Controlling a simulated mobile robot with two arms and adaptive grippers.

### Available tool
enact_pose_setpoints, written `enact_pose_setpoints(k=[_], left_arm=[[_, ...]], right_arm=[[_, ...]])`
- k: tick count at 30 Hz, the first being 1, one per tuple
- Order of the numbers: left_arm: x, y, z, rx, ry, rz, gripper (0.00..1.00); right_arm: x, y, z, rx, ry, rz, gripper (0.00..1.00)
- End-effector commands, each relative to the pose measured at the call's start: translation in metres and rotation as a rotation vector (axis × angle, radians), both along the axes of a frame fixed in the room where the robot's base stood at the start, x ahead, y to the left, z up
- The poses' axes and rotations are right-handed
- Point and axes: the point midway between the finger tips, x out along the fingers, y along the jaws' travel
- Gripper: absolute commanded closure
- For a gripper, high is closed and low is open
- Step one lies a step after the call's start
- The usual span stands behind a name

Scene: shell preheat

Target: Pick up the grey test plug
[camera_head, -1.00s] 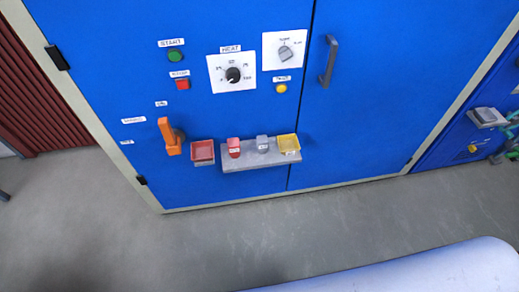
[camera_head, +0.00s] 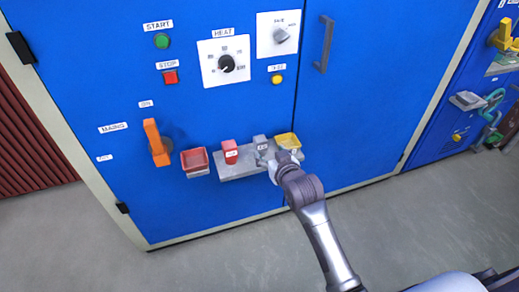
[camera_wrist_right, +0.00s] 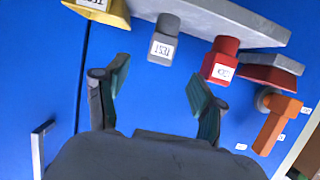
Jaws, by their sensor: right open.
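The grey test plug (camera_head: 261,143) stands on a small grey shelf (camera_head: 238,170) on the blue cabinet front, between a red plug (camera_head: 230,152) and a yellow tray (camera_head: 287,141). In the right wrist view the grey plug (camera_wrist_right: 163,42) carries a TEST label and lies ahead of the fingers, apart from them. My right gripper (camera_head: 271,165) is close to the plug, just below and to its right in the head view. In the wrist view my right gripper (camera_wrist_right: 158,90) is open and empty. My left gripper is not in view.
A red tray (camera_head: 195,162) and an orange lever (camera_head: 157,143) are left of the shelf. Buttons and a heat dial (camera_head: 226,64) are above it. A door handle (camera_head: 325,45) projects to the upper right. The floor in front is clear.

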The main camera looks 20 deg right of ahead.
Motion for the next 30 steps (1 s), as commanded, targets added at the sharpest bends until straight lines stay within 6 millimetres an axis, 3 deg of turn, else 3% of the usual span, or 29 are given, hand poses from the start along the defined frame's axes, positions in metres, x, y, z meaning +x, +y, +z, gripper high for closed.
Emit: enact_pose_setpoints(k=[3, 11, 19, 30], left_arm=[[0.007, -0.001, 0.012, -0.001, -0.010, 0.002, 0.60], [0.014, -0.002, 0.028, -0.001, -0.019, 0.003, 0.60], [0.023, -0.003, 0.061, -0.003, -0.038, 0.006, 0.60], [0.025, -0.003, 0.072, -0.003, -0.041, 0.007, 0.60]], right_arm=[[0.021, 0.001, -0.009, 0.000, -0.002, 0.001, 0.31], [0.041, 0.002, -0.014, 0.000, -0.001, 0.001, 0.31], [0.079, 0.003, -0.021, 0.000, 0.000, 0.001, 0.31], [0.087, 0.003, -0.023, 0.000, 0.000, 0.001, 0.33]])
